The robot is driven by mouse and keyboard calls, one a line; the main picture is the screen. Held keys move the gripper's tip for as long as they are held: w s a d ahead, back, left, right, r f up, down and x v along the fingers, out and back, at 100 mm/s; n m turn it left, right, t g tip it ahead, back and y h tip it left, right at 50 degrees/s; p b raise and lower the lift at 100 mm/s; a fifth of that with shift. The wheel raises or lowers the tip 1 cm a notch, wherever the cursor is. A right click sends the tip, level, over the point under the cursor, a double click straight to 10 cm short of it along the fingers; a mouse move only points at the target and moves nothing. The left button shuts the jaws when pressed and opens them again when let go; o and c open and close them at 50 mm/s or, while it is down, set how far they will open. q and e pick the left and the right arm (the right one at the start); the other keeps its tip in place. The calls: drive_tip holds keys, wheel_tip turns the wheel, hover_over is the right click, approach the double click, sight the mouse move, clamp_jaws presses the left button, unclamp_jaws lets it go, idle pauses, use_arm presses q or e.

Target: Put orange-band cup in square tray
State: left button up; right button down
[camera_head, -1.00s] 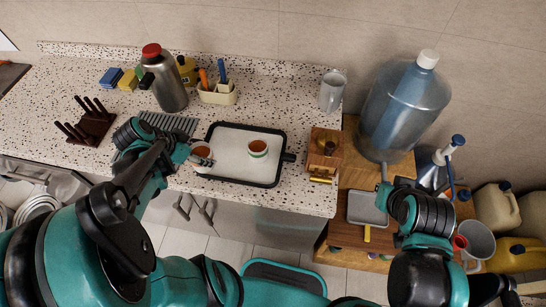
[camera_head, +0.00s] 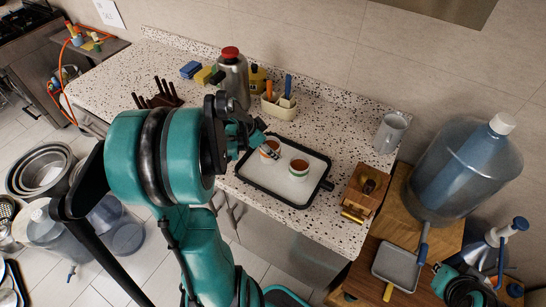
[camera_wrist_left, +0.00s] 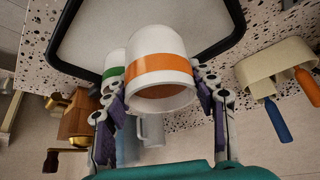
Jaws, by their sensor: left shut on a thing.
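The orange-band cup (camera_wrist_left: 160,45), white with a wide orange stripe, is between the fingers of my left gripper (camera_wrist_left: 160,100), which is shut on it. In the head view this cup (camera_head: 270,149) is at the left part of the square tray (camera_head: 268,193), which has a black rim and pale floor. I cannot tell whether it touches the tray. My left gripper (camera_head: 256,143) is partly hidden by my arm there. A green-band cup (camera_head: 299,169) stands in the tray beside it. My right gripper (camera_head: 468,290) is at the bottom right; its fingers are unclear.
A wooden grinder (camera_head: 365,190) stands right of the tray, and a grey mug (camera_head: 390,133) is behind it. A utensil holder (camera_head: 279,106) and a steel flask (camera_head: 234,78) stand behind the tray. A large water bottle (camera_head: 465,170) is at the right.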

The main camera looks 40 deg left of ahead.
sight(271, 146)
use_arm(q)
drive_tip(key=shift+w+a+f, duration=1)
drive_tip(key=shift+w+a, duration=0.05)
drive_tip(key=shift+f+b, duration=0.9)
drive_tip(key=shift+f, duration=1.05)
drive_tip(key=shift+s, duration=0.1)
drive_tip(key=shift+f, duration=0.15)
drive_tip(key=o, duration=1.6)
